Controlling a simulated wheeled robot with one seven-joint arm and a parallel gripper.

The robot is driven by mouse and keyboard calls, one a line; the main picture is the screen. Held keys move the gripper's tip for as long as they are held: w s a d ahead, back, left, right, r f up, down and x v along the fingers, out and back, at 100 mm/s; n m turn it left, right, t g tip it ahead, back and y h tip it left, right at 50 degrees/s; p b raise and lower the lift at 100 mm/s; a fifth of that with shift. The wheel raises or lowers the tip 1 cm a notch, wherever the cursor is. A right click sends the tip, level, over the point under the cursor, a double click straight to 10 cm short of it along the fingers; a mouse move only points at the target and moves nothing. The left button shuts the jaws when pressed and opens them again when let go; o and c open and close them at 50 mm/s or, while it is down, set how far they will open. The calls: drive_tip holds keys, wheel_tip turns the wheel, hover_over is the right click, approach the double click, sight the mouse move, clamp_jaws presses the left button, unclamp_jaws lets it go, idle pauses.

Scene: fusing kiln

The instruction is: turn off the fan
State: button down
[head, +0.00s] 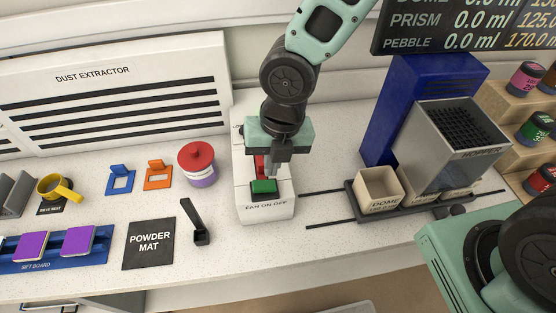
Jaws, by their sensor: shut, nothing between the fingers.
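The fan control is a white box (267,209) on the counter with the label "FAN ON OFF" along its front edge. A green button (264,187) sits near the front of its top, and a red button (259,165) shows just behind it, partly hidden by my gripper. My gripper (271,172) points down over the box, its fingers shut and empty, right by the two buttons. I cannot tell whether the fingertips touch either button. The rear of the box is partly hidden by my arm.
The dust extractor (110,95) stands behind at left. A red-lidded jar (197,165), a black scoop (197,225) and the powder mat (150,242) lie left of the box. A dispenser with a "DOME" bin (380,188) stands at right.

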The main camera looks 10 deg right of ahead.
wheel_tip(320, 180, up, 10)
drive_tip(key=d, duration=0.2)
drive_tip(key=shift+p, duration=0.4)
